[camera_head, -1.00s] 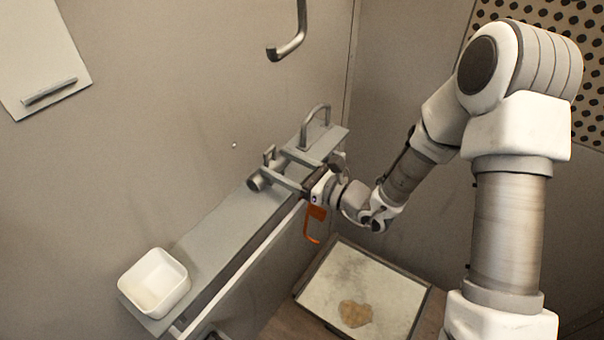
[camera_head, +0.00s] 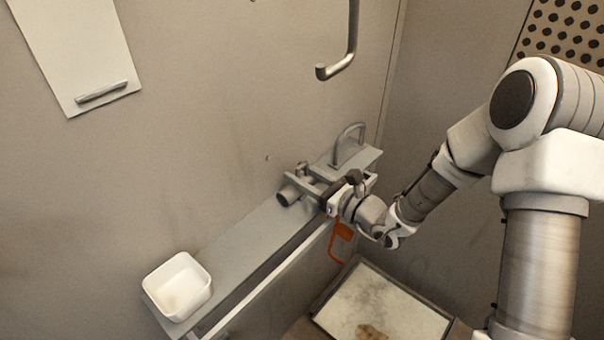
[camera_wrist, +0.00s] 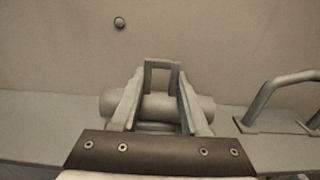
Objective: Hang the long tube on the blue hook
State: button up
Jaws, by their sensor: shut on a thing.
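A short, thick grey cylinder (camera_head: 288,194) with a square loop (camera_head: 302,168) lies at the shelf's surface; whether it rests there I cannot tell. It is the only tube-like thing I see. My gripper (camera_head: 305,179) is shut on it. In the wrist view the cylinder (camera_wrist: 160,106) runs crosswise, its ends outside both fingers of my gripper (camera_wrist: 160,80), and the loop (camera_wrist: 161,64) stands between the fingertips. No blue hook shows. A grey metal hook (camera_head: 335,69) hangs on the wall above, and an orange hook (camera_head: 340,240) sits below the shelf's front edge.
The narrow grey shelf (camera_head: 232,238) runs along the wall. A white square bin (camera_head: 178,287) stands at its near left end. A grey arched handle on a plate (camera_head: 348,146) is beyond my gripper. A pale floor tray (camera_head: 390,300) lies below.

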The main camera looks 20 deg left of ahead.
jog(key=shift+r, duration=0.1)
grip_shut()
jog(key=shift+r+p, duration=1.95)
jog(key=shift+r, duration=0.55)
jog(key=shift+d+f, duration=0.1)
jog(key=d+f+m+t+h+p, duration=0.1)
jog(key=d+m+t+h, duration=0.1)
jog(key=d, duration=0.8)
jog(key=w+d+f+m+t+h+p, duration=0.1)
jog(key=d+f+m+t+h, duration=0.1)
jog(key=d, duration=0.9)
jog(key=d+f+m+t+h+p, duration=0.1)
jog(key=d+f+m+t+h, duration=0.1)
jog(key=d, duration=0.9)
jog(key=m+t+h, duration=0.1)
jog(key=t, duration=0.1)
jog(key=shift+w+f+m+t+h, duration=0.25)
jog(key=shift+w+m+t+h, duration=0.05)
jog(key=shift+w+t+h, duration=0.1)
jog(key=shift+s, duration=0.15)
